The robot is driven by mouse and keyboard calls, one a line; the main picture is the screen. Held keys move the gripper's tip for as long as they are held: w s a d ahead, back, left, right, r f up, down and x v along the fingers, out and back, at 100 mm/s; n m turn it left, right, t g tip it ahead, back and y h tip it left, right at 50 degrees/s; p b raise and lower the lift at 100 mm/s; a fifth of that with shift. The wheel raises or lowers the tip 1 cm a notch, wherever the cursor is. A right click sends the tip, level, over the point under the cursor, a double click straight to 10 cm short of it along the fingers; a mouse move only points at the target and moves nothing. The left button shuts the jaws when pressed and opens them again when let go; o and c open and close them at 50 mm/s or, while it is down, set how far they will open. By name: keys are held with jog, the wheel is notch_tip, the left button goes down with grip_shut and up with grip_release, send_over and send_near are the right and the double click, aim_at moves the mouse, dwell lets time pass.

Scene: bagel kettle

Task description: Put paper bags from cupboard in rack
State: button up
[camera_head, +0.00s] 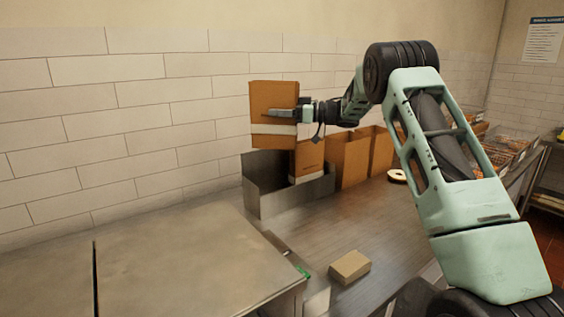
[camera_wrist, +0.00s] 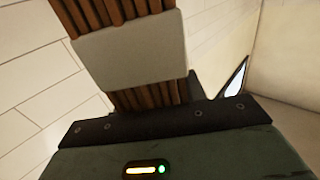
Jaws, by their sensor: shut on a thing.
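My gripper (camera_head: 296,113) is shut on a stack of brown paper bags (camera_head: 273,95) with a white band around its lower part. It holds the stack upright above the metal rack (camera_head: 263,197) on the counter. In the wrist view the held bags (camera_wrist: 150,98) show as brown folded edges with a pale band across them. Another brown bag stack with a white band (camera_head: 308,160) stands in the right part of the rack. The held stack hides part of the rack's back; I cannot tell whether the two touch.
Brown boxes or bags (camera_head: 350,157) stand on the counter right of the rack. A small tan box (camera_head: 349,267) lies near the front. A pale roll (camera_head: 397,176) lies further right. A metal cabinet top (camera_head: 150,268) fills the front left. A tiled wall (camera_head: 130,120) runs behind.

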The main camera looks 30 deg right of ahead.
notch_tip(320, 180, down, 13)
jog(key=p, duration=0.2)
dwell(0.3)
jog(key=shift+f, duration=0.1)
jog(key=shift+f, duration=0.3)
jog(key=o, duration=1.2)
jog(key=b+v, duration=0.1)
jog(key=v, duration=0.3)
jog(key=b+v, duration=0.1)
jog(key=v, duration=0.3)
jog(key=b+v, duration=0.1)
jog(key=v, duration=0.3)
jog(key=shift+s+r+b, duration=0.1)
jog(key=shift+r+b, duration=0.25)
jog(key=shift+b, duration=0.05)
